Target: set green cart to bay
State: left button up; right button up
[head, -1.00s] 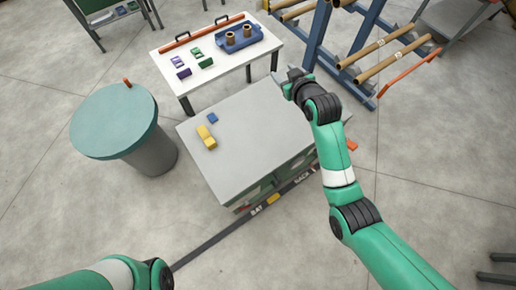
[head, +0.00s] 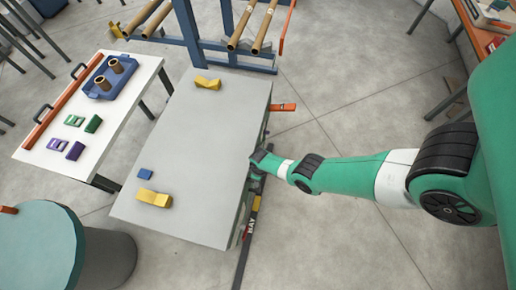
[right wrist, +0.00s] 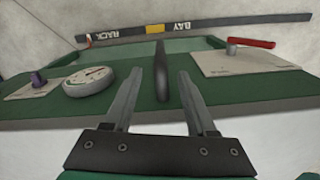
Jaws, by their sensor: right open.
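A green-bodied unit with a grey top (head: 200,125) stands mid-view in the head view; I cannot tell whether it is the cart. Its green panel (right wrist: 60,112) fills much of the right wrist view. A dark upright bar (right wrist: 161,75) stands out from the panel. My right gripper (right wrist: 159,76) is open, with one finger on each side of the bar; I see no contact. In the head view this gripper (head: 258,160) is at the unit's right side. A dark floor strip (right wrist: 210,28) reads RACK at left and BAY at right, with a yellow patch between. My left gripper is out of view.
The panel carries a round gauge (right wrist: 90,82), a purple knob (right wrist: 38,80) and a red-handled lever (right wrist: 250,43). Yellow blocks (head: 154,198) and a blue block (head: 145,174) lie on the grey top. A white table (head: 45,152) stands at left. Floor at lower right is clear.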

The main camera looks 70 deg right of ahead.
notch_tip(320, 180, down, 10)
jog(key=b, duration=0.8)
jog(key=shift+w+r, duration=0.15)
grip_shut()
dwell(0.7)
